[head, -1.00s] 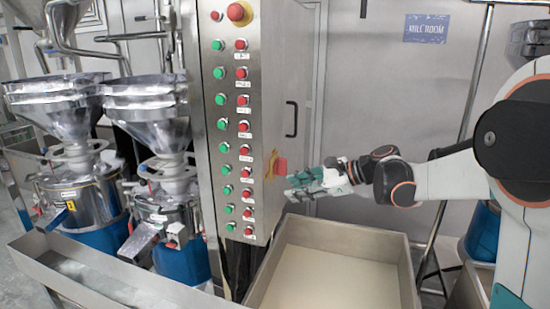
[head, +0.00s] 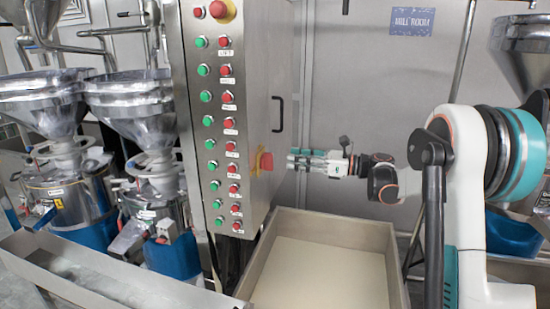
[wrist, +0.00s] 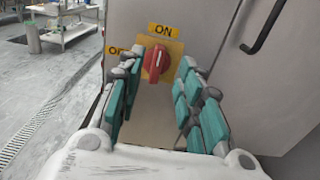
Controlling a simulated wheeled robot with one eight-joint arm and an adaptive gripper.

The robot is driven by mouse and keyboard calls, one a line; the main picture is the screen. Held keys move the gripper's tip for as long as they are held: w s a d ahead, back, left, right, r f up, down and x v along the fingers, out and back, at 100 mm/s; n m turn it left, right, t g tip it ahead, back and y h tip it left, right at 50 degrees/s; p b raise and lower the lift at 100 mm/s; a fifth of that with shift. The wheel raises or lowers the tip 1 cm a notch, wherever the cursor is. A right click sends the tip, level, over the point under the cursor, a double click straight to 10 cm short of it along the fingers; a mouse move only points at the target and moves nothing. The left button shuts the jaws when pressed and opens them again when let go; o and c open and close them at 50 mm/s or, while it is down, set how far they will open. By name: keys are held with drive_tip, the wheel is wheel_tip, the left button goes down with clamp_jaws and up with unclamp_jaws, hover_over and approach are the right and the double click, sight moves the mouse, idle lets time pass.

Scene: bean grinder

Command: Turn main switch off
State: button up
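The main switch is a red rotary knob (wrist: 157,60) on a yellow plate, on the side of the steel control cabinet. In the wrist view the plate is marked "ON" above the knob, and a partly hidden label to the left begins with "O". The knob's white mark points up, slightly right, towards "ON". It also shows in the head view (head: 265,161). My gripper (wrist: 157,88) is open, with its teal-padded fingers spread to either side of the knob in view. It appears short of the knob, not touching. In the head view my gripper (head: 290,158) is right of the switch.
The control cabinet (head: 225,110) carries columns of green and red buttons and a larger red button (head: 222,10) on top. A black door handle (head: 279,114) is above the switch. A steel bin (head: 330,225) stands below my arm. Grinders with hoppers (head: 130,105) stand left.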

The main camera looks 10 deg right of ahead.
sight(268, 162)
drive_tip(key=x, duration=0.7)
drive_tip(key=shift+w+a, duration=0.15)
drive_tip(key=shift+a, duration=0.05)
clamp_jaws()
